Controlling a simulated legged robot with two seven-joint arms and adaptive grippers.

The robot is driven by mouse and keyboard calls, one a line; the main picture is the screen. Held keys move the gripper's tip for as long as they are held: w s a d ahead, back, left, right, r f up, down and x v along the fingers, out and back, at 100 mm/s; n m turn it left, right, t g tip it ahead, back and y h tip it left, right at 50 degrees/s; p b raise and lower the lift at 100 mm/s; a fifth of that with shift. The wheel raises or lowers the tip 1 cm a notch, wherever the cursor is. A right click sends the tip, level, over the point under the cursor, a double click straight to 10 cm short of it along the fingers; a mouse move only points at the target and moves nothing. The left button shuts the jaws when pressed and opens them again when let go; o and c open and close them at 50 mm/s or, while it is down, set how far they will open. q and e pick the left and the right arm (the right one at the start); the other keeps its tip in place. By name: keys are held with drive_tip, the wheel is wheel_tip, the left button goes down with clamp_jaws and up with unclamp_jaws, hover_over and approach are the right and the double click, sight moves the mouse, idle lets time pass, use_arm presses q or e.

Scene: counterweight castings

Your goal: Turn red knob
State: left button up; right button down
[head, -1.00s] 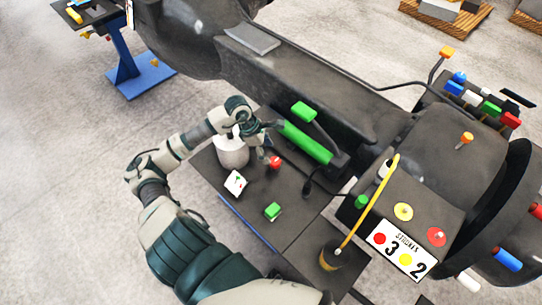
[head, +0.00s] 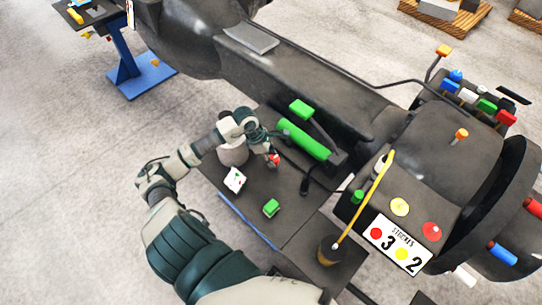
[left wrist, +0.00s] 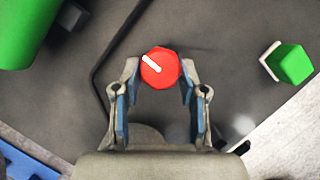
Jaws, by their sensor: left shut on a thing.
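The red knob (head: 274,159) stands on the dark table top, partly hidden by my gripper in the head view. In the left wrist view the red knob (left wrist: 160,67) is faceted, with a white line pointing up and left. My left gripper (head: 270,156) is over the knob; in the left wrist view its fingers (left wrist: 160,78) are shut on the knob from both sides. My right gripper is in neither view.
A green cylinder (head: 303,139) lies behind the knob. A grey-white pot (head: 232,152), a white card-like block (head: 235,180) and a green block (head: 271,208) are nearby. A yellow stick (head: 365,200) leans from a dark cup (head: 329,251) at right.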

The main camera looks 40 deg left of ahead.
use_arm(q)
drive_tip(key=shift+w+d+r, duration=0.15)
drive_tip(key=shift+w+d, duration=0.05)
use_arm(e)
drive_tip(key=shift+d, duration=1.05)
